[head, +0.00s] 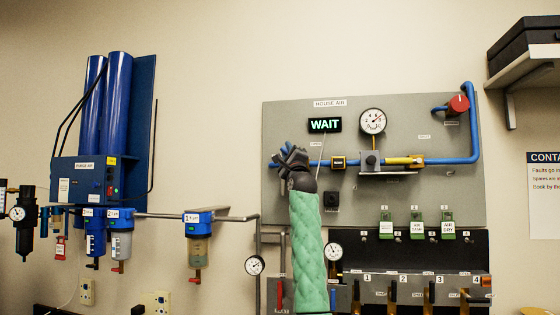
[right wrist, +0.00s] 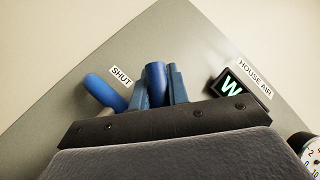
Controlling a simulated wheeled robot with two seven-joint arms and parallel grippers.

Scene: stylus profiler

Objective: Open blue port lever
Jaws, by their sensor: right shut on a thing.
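My right gripper (head: 287,158) is at the left part of the grey wall panel, over the left end of the blue pipe (head: 440,160). In the right wrist view its two fingers (right wrist: 158,90) are closed around an upright blue bar (right wrist: 155,78), which looks like the blue port lever. Another rounded blue piece (right wrist: 104,92) sticks out to the left of the fingers, beside the label SHUT (right wrist: 121,76). It seems to be the pipe's end. The lever's base is hidden behind the gripper. My left gripper is not in view.
The grey panel (head: 390,205) carries a lit WAIT sign (head: 325,125), a pressure gauge (head: 373,121), a yellow part (head: 404,160) and a red knob (head: 458,104). Blue filters (head: 199,222) and tanks (head: 118,105) are at left. A black valve board (head: 440,250) is below right.

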